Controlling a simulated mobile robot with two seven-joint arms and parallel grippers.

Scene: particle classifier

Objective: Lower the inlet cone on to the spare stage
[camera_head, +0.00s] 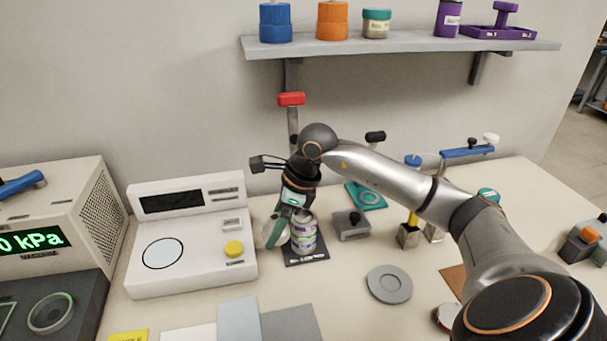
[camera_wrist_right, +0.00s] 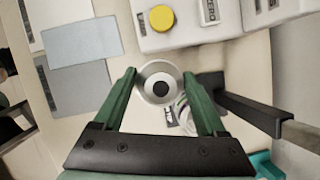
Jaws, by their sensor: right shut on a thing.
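My right gripper (camera_head: 278,228) reaches down at the middle of the table in the head view, beside the stacked metal cylinder. In the wrist view its green fingers (camera_wrist_right: 160,84) are closed on the inlet cone (camera_wrist_right: 159,73), a pale round part with a dark central hole. In the head view the cone (camera_head: 264,236) shows only partly behind a finger. A banded metal cylinder (camera_head: 304,238), possibly the spare stage, stands upright on a dark mat (camera_head: 308,259) just right of the cone. Whether they touch is unclear. My left gripper is not in view.
A white instrument (camera_head: 190,270) with a yellow knob stands close left. A grey block (camera_head: 351,227) and a grey round dish (camera_head: 389,284) lie to the right. Flat sheets (camera_head: 290,325) lie in front. A red-topped post (camera_head: 292,110) rises behind, below a shelf (camera_head: 400,44).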

